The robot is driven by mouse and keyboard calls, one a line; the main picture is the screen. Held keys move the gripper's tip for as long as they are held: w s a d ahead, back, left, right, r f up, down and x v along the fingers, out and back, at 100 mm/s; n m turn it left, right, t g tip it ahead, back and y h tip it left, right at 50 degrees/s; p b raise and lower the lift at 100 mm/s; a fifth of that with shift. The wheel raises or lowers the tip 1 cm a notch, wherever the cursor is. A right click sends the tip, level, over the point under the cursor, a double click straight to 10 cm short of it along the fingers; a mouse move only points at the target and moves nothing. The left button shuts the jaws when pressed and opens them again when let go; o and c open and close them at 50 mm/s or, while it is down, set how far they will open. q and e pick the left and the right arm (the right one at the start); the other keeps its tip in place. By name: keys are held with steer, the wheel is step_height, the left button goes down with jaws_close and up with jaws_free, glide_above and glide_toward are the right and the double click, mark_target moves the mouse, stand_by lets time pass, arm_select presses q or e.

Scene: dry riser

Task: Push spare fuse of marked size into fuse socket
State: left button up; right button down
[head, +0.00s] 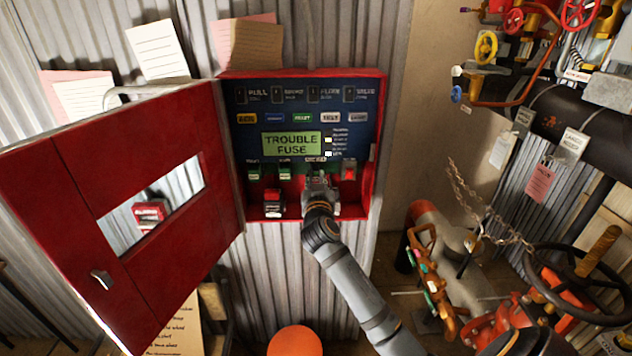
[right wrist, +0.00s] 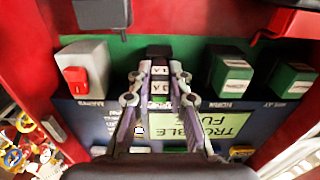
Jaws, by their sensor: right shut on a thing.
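My right gripper (head: 318,180) reaches into the open red cabinet, at the row of blocks below the display. In the right wrist view, its fingers (right wrist: 160,72) are shut on a small dark fuse (right wrist: 158,52). Two white labels show between the fingers, one seemingly reading 3 A; I cannot tell which part each belongs to. The fuse socket is mostly hidden behind the gripper and fuse, so I cannot tell whether they touch. The lit display (head: 291,143) reads TROUBLE FUSE. My left gripper is not in view.
Two green blocks (right wrist: 230,75) and a grey block with a red switch (right wrist: 86,72) flank the gripper. A red and black item (head: 273,203) sits at the cabinet's lower left. The red door (head: 60,190) stands open left. Pipes and valves (head: 580,275) crowd the right.

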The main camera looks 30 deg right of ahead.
steer(key=shift+w+d, duration=0.25)
steer(key=shift+w, duration=0.1)
steer(key=c, duration=1.2)
jaws_free()
steer(key=shift+s+a, duration=0.25)
steer(key=shift+s, duration=0.05)
steer(key=v, duration=1.1)
steer(key=shift+s+a, duration=0.1)
steer(key=shift+s, duration=0.05)
